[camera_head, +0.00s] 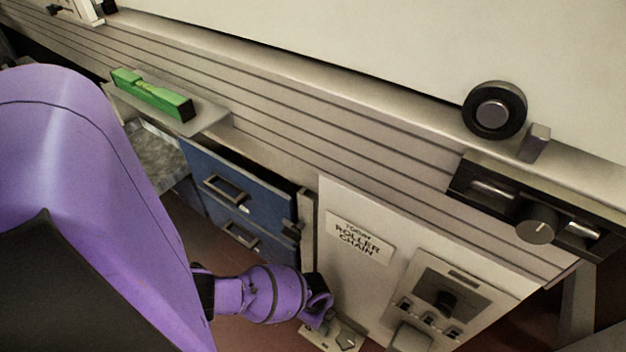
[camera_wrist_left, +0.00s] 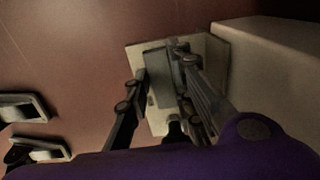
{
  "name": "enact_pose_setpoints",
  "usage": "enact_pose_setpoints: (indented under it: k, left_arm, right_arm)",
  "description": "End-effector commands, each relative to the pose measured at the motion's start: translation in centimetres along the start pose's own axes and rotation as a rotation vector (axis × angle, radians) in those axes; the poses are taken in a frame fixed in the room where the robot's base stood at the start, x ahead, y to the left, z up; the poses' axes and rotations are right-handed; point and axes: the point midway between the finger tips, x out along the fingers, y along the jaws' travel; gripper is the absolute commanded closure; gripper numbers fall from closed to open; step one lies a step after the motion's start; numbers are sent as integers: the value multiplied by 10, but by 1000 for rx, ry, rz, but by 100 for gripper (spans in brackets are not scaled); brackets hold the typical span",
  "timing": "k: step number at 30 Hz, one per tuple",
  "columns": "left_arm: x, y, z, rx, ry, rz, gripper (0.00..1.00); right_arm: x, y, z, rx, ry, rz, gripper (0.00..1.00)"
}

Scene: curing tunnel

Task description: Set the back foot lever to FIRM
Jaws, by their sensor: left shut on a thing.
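A foot lever, a grey flat bar (camera_wrist_left: 158,78), stands on a pale base plate (camera_wrist_left: 215,48) on the reddish floor in the left wrist view. My left gripper (camera_wrist_left: 163,82) has one finger on each side of the grey bar and is shut on it. In the head view the pale base plate (camera_head: 345,338) shows at the bottom, next to the white panel. My purple left wrist reaches down to it, and the fingers are mostly hidden there. I cannot read any FIRM mark or tell the lever's setting. My right gripper is in neither view.
Blue drawers (camera_head: 240,193) with handles are to the left. A green level (camera_head: 152,95) lies on a shelf above.

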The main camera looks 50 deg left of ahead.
Motion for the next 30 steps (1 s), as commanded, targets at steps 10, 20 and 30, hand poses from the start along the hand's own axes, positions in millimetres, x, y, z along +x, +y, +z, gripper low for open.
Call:
enact_pose_setpoints:
  k: [10,20,30]
  left_arm:
    - [0,-1,1,54,-2,2,100]
    - [0,-1,1,55,-2,1,77]
    - [0,-2,0,52,-1,0,59]
  right_arm:
    - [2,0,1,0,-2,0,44]
    - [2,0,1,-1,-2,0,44]
    - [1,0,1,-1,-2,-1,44]
